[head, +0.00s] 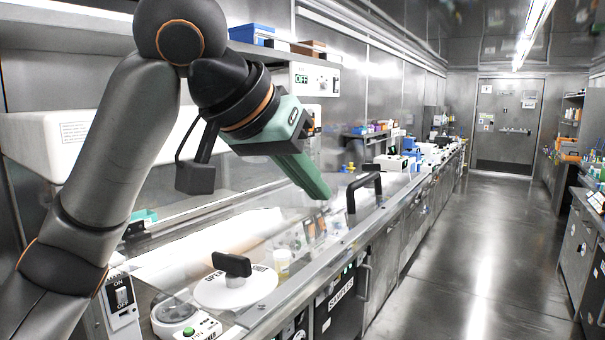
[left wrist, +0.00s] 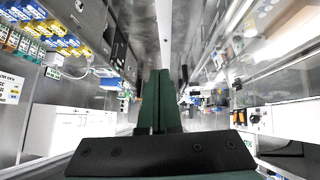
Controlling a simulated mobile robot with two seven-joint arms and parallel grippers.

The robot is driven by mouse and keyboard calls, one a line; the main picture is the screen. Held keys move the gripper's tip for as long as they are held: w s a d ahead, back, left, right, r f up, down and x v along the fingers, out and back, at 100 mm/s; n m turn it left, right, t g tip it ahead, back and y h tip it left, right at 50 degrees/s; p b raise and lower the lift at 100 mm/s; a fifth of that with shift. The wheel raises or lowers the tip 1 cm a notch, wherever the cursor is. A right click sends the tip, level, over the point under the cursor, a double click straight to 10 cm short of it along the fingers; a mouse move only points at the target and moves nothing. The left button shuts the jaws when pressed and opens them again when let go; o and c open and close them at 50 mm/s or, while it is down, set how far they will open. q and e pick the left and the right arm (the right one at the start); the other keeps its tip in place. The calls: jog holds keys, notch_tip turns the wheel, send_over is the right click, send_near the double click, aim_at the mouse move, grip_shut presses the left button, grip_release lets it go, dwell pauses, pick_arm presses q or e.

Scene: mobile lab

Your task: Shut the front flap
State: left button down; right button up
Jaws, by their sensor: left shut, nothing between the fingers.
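The front flap (head: 330,205) looks like a clear, see-through pane along the front of the bench enclosure. A black bar handle (head: 364,192) stands up near its front edge. I cannot tell exactly how far open the pane is. My left gripper (head: 322,193) reaches in from the left, above the pane, with its green fingers pointing down and right. The fingertips appear just left of the handle; their gap in depth is unclear. The fingers are shut and empty, and they also show pressed together in the left wrist view (left wrist: 160,75). My right gripper is out of view.
Behind the clear pane is a white round lid (head: 235,290) with a black grip, beside a small yellowish cup (head: 282,262). A switch box (head: 121,295) stands at the lower left. Dark cabinets (head: 340,290) line the bench front. The aisle floor (head: 480,240) at right is clear.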

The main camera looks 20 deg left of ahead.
pick_arm(q)
send_over(343, 247)
jog(key=s+a, duration=0.2)
jog(key=f, duration=0.4)
jog(key=shift+s+d+p, duration=0.2)
jog(key=shift+d+p, duration=0.05)
jog(key=shift+p, duration=0.1)
notch_tip(343, 247, down, 2)
jog(key=shift+s+d+f, duration=0.1)
jog(key=shift+d+f, duration=0.05)
jog(key=shift+f, duration=0.1)
jog(key=shift+d+f, duration=0.1)
jog(key=shift+f, duration=0.65)
jog(key=shift+f, duration=0.1)
